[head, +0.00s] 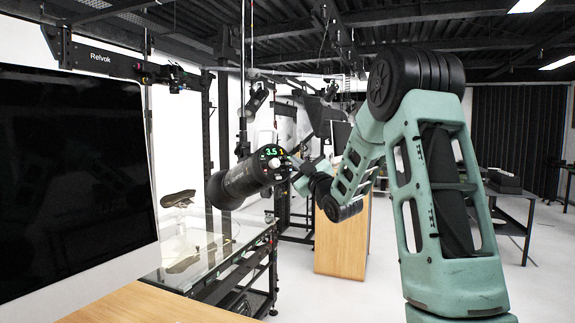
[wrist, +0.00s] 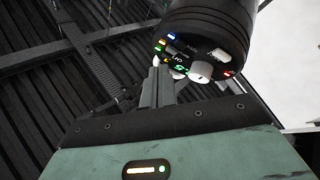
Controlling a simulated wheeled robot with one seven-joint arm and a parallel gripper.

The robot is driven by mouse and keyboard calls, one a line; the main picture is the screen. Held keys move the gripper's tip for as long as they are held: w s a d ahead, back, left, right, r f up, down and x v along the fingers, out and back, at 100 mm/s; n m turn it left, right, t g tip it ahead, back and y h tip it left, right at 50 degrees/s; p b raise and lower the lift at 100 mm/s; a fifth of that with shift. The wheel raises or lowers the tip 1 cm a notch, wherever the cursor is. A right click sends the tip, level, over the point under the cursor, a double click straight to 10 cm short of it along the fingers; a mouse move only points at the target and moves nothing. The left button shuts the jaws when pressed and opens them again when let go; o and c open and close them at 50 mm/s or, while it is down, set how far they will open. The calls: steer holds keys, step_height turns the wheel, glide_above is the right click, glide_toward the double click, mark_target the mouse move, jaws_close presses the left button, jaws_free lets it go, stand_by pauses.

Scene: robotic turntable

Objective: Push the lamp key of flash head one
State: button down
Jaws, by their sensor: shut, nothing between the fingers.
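The flash head (head: 240,182) is a black cylinder hanging from a stand, its rear panel facing my arm. The panel shows a green 3.5 and a yellow 1. In the wrist view the flash head (wrist: 210,22) fills the top; its panel (wrist: 185,58) has small blue, orange, green, yellow and red lit marks, a pale knob (wrist: 201,71) and a white part. I cannot tell which key is the lamp key. My gripper (head: 292,160) is shut and empty, its tips beside the panel. In the wrist view the gripper tip (wrist: 156,62) is close to the coloured marks; contact is unclear.
A large monitor (head: 70,180) is at the left. A wooden cabinet (head: 340,245) stands behind my arm.

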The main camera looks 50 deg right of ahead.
steer(key=shift+w+f, duration=0.1)
stand_by(0.6)
steer(key=shift+w+d+f+b, duration=0.1)
steer(key=shift+w+b, duration=0.25)
steer(key=shift+b, duration=0.3)
steer(key=shift+w+f+b, duration=0.2)
steer(key=shift+w+b, duration=0.2)
steer(key=shift+b, duration=0.15)
stand_by(0.4)
steer(key=shift+s+r, duration=0.1)
steer(key=shift+s, duration=0.05)
steer(key=shift+s+r+b, duration=0.3)
steer(key=shift+s+b, duration=0.05)
steer(key=shift+s, duration=0.35)
steer(key=shift+s, duration=0.1)
steer(key=s, duration=0.1)
steer(key=s+r, duration=0.1)
steer(key=s, duration=0.1)
steer(key=s+a+r, duration=0.1)
steer(key=s, duration=0.1)
steer(key=shift+s+r+b, duration=0.1)
steer(key=shift+r+b, duration=0.05)
steer(key=shift+b, duration=0.2)
stand_by(0.4)
